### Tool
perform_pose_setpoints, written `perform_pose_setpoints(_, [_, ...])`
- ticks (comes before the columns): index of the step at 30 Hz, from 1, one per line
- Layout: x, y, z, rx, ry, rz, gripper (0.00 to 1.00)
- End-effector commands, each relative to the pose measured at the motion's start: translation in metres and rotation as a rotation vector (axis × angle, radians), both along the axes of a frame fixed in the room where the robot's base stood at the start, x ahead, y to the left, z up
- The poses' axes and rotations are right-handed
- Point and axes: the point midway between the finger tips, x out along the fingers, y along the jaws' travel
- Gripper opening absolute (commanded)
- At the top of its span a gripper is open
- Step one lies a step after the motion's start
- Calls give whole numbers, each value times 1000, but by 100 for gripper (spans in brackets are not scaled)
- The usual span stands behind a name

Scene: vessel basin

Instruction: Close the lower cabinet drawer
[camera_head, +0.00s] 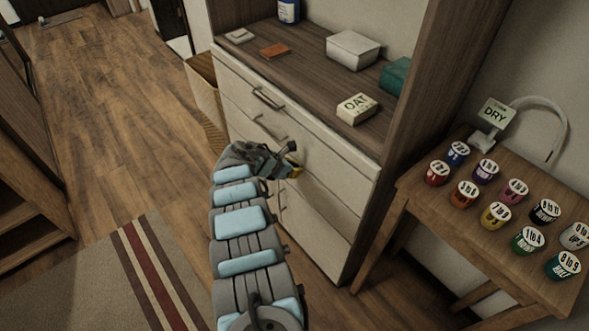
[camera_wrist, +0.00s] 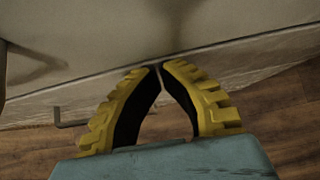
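A cabinet (camera_head: 296,130) with pale drawer fronts and dark bar handles stands in the middle of the head view. Its lower drawer front (camera_head: 312,232) is partly hidden by my arm; it looks nearly flush, and I cannot tell whether a small gap remains. My gripper (camera_head: 297,171) is in front of the drawers, its yellow fingers just showing. In the wrist view my gripper (camera_wrist: 159,66) has its two yellow-and-black fingertips together with nothing seen between them. The tips are close to a pale drawer front (camera_wrist: 110,40); contact is unclear. A dark handle (camera_wrist: 68,123) shows at left.
The cabinet top holds an OAT box (camera_head: 356,108), a white box (camera_head: 352,49) and a teal box (camera_head: 395,76). A wooden side table (camera_head: 425,208) with several labelled jars stands at right. A striped rug (camera_head: 100,275) lies at left, with open wooden floor (camera_head: 110,90) beyond.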

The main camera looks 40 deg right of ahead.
Motion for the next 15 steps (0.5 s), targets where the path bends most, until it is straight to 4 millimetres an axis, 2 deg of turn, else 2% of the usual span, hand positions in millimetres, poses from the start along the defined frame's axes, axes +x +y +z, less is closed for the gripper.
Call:
perform_pose_setpoints(5, [0, 4, 3, 0, 1, 1, 0])
perform_pose_setpoints(15, [-4, 32, 3, 1, 4, -1, 0])
